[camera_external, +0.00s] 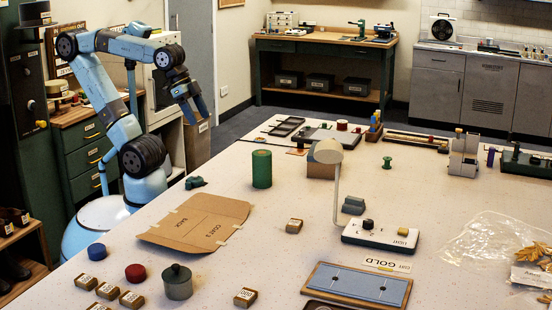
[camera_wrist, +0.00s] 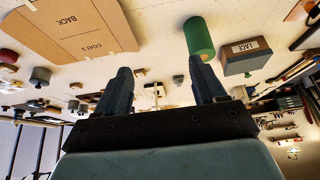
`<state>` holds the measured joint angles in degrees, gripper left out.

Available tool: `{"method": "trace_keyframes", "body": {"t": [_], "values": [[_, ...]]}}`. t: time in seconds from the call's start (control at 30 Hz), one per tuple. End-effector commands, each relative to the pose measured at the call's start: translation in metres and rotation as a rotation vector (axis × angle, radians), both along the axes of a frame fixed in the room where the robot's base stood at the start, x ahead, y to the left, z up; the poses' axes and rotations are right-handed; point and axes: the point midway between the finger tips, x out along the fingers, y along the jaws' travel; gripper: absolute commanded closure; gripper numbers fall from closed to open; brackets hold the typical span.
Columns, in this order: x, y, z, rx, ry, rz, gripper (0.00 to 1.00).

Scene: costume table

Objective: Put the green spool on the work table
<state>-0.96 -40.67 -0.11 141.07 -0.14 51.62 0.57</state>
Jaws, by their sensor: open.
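A small green spool (camera_external: 387,162) with flanged ends stands upright on the large pale table (camera_external: 290,250), right of centre in the external view. A larger plain green cylinder (camera_external: 262,168) stands on the same table, nearer my arm. A green cylinder (camera_wrist: 198,36) also shows in the wrist view, beyond the right finger, whose tip overlaps it in the picture. My gripper (camera_external: 193,112) is raised at the table's left side, well away from both green things. In the wrist view my gripper (camera_wrist: 160,68) is open, with nothing between its fingers.
A flat cardboard piece (camera_external: 198,222) lies near my base. A lamp (camera_external: 332,190) stands mid-table beside a brown box (camera_external: 320,168). A clear plastic bag (camera_external: 490,240) lies at right. A wooden workbench (camera_external: 325,42) stands against the back wall. Bare table shows around the small spool.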

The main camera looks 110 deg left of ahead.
Motion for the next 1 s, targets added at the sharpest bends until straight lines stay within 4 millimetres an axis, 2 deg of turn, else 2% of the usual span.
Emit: {"method": "trace_keyframes", "body": {"t": [0.2, 0.5, 0.77, 1.0], "values": [[0.061, 0.016, 0.031, 0.01, 0.016, 0.027, 0.3], [0.155, 0.05, 0.059, 0.02, 0.035, 0.06, 0.3], [0.238, 0.095, 0.065, 0.022, 0.051, 0.089, 0.3], [0.311, 0.146, 0.055, 0.021, 0.065, 0.115, 0.3]]}}
